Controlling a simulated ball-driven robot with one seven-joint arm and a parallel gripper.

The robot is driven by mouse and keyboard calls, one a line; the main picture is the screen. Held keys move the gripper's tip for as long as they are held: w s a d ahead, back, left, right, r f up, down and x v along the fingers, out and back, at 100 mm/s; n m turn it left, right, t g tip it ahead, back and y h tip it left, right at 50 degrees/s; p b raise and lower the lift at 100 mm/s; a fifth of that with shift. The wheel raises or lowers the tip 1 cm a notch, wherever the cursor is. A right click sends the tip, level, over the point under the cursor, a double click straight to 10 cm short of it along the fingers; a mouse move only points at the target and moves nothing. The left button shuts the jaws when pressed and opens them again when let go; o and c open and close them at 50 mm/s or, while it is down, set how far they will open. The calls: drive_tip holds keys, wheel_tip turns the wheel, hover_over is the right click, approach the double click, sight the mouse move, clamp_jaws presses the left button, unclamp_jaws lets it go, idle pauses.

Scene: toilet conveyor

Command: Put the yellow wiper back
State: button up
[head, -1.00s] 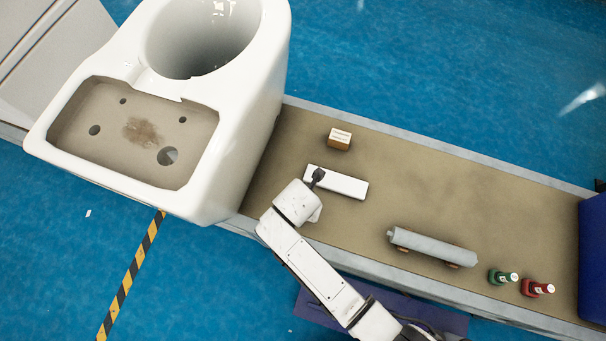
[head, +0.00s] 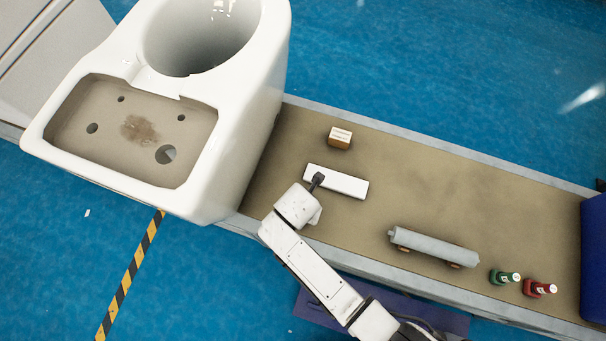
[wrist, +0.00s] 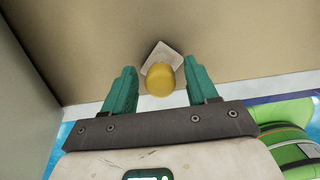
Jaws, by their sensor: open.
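In the wrist view, a round yellow end (wrist: 160,79), which looks like the yellow wiper, lies between the two teal fingers of my gripper (wrist: 161,78). My gripper is open, with a gap on each side of the yellow end. A pale square piece (wrist: 162,56) shows behind it, against a tan surface. The fingers and the yellow wiper are hidden there.
A white toilet (head: 235,150) stands at the left of the tan conveyor (head: 430,183). A grey roller (head: 432,246), a green bottle (head: 505,276) and a red bottle (head: 539,287) are to the right.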

wheel_tip(320, 180, up, 12)
drive_tip(key=s+p, duration=0.1)
drive_tip(key=p, duration=0.1)
drive_tip(key=shift+s+a+p, duration=0.3)
drive_tip(key=shift+s, duration=0.1)
drive_tip(key=shift+r, duration=0.1)
drive_tip(key=s+d+r+m, duration=0.2)
drive_tip(key=s+d+m, duration=0.2)
drive_tip(key=d+m, duration=0.5)
drive_tip(key=s+d+r+m, duration=0.3)
drive_tip(key=d+m, duration=0.6)
drive_tip(key=m, duration=0.3)
drive_tip(key=s+d+r+m, duration=0.3)
drive_tip(key=s+d+m, duration=0.2)
drive_tip(key=d+m, duration=0.4)
drive_tip(key=shift+d+r+m+g, duration=0.25)
drive_tip(key=shift+d+m+g, duration=0.15)
drive_tip(key=shift+m, duration=0.8)
